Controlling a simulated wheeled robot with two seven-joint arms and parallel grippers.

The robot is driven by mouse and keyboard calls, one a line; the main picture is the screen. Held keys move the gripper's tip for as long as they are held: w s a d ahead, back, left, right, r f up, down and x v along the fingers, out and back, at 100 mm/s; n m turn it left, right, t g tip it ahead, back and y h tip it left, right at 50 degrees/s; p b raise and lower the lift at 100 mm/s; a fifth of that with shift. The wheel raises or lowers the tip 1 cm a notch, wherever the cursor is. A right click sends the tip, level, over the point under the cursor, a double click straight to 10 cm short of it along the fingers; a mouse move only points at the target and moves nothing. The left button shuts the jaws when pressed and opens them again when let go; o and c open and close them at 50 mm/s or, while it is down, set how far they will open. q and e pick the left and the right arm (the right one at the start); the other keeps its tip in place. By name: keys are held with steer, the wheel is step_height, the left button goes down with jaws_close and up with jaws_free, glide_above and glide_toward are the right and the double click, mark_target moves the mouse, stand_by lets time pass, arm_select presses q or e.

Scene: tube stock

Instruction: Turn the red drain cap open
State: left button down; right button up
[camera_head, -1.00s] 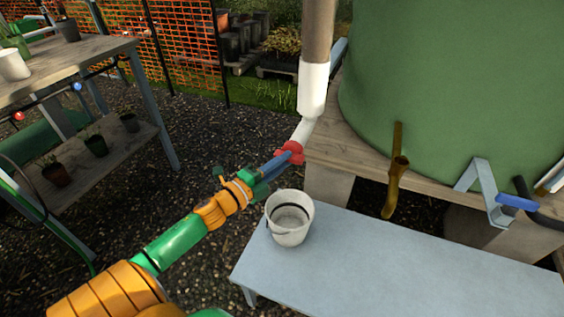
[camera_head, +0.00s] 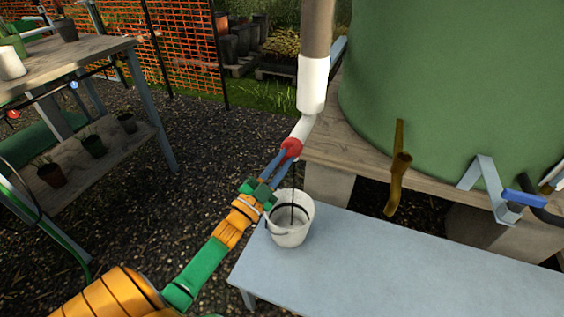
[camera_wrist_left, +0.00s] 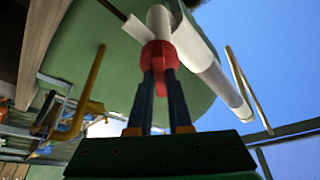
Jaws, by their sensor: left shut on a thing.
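The red drain cap (camera_head: 291,148) sits on the lower end of the white elbow (camera_head: 303,128) under the downpipe. My left gripper (camera_head: 283,157) comes up from lower left with its blue fingers shut on the cap. In the left wrist view the red cap (camera_wrist_left: 159,54) lies between the two finger ends (camera_wrist_left: 161,72), and a red part of it extends down between them. A thin dark vertical line (camera_head: 292,205) runs from below the cap into the white bucket (camera_head: 293,238); it looks like a stream of water. My right gripper is out of view.
The bucket stands on the left end of a grey-blue bench (camera_head: 400,265). A large green tank (camera_head: 460,80) stands on a wooden platform to the right, with a brown spout (camera_head: 397,185) and a blue-handled tap (camera_head: 523,199). A potting table (camera_head: 75,72) stands at left.

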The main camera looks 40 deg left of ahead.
arm_select(q)
steer(key=n+y, duration=0.2)
steer(key=n, duration=0.2)
steer(key=n+y, duration=0.2)
steer(key=n, duration=0.2)
steer(key=shift+d+f+t, duration=0.2)
steer(key=shift+t, duration=0.1)
steer(key=c, duration=0.8)
jaws_free()
steer(key=shift+c, duration=0.2)
steer(key=v, duration=0.7)
steer(key=shift+d, duration=0.1)
